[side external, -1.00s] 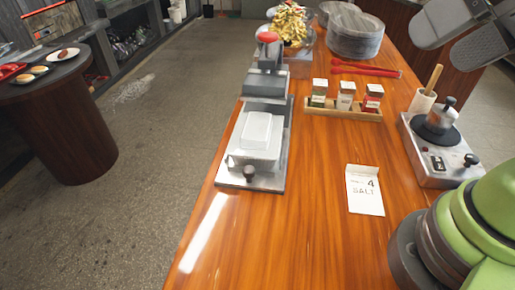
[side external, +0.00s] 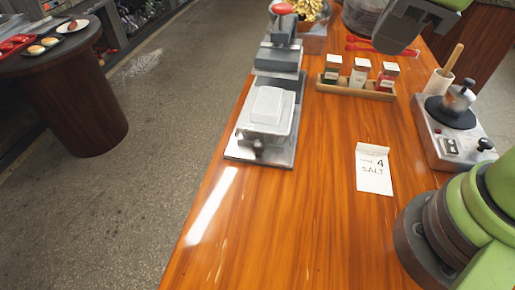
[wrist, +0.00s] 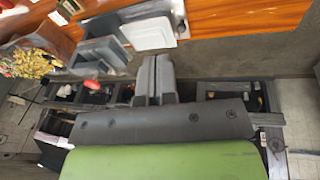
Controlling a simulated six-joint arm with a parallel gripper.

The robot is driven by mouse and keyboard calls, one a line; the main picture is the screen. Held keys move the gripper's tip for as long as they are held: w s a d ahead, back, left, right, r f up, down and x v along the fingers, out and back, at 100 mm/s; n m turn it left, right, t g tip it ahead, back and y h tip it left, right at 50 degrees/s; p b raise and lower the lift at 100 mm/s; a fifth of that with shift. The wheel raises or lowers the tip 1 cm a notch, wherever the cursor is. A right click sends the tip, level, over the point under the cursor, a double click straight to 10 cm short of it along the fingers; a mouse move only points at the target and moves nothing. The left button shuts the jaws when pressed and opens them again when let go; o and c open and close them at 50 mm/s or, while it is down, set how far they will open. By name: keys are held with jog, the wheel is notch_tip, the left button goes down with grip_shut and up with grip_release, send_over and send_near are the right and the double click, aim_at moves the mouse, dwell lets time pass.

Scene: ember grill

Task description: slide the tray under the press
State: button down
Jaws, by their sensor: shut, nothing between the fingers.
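The press (side external: 279,55), grey metal with a red-topped handle (side external: 283,9), stands on a metal base plate on the left side of the counter. The tray (side external: 252,131) rests on the front part of the plate, in front of the press head, carrying a white block (side external: 267,105). A dark knob (side external: 257,146) is at its near end. In the wrist view the press (wrist: 103,45) and the white block (wrist: 147,31) are at the top. My gripper (wrist: 158,62) is shut and empty, apart from the tray.
A wooden rack (side external: 355,88) of spice jars stands right of the press. A card reading SALT (side external: 373,170) lies in the middle. A small burner (side external: 450,130) with a pot is at the right. Red tongs (side external: 366,47) lie behind the rack.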

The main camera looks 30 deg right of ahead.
aim_at(273, 97)
jog(key=w+a+f+n+t+h, duration=0.25)
jog(key=a+f+n+h, duration=0.25)
jog(key=a+f+n, duration=1.4)
jog(key=w+d+f, duration=0.1)
jog(key=d, duration=0.1)
jog(key=w+d+f+n, duration=0.1)
jog(key=w, duration=0.1)
jog(key=w+d+f+n+t, duration=0.1)
jog(key=d+f, duration=0.1)
jog(key=shift+w+d+f, duration=0.1)
jog(key=shift+w+d, duration=0.2)
jog(key=shift+d, duration=0.05)
jog(key=shift+w+d, duration=0.7)
jog(key=shift+w, duration=0.35)
jog(key=shift+w+d+f, duration=0.1)
jog(key=shift+w+d, duration=0.25)
jog(key=shift+w, duration=0.15)
jog(key=w+d, duration=1.1)
jog(key=shift+w+d, duration=0.35)
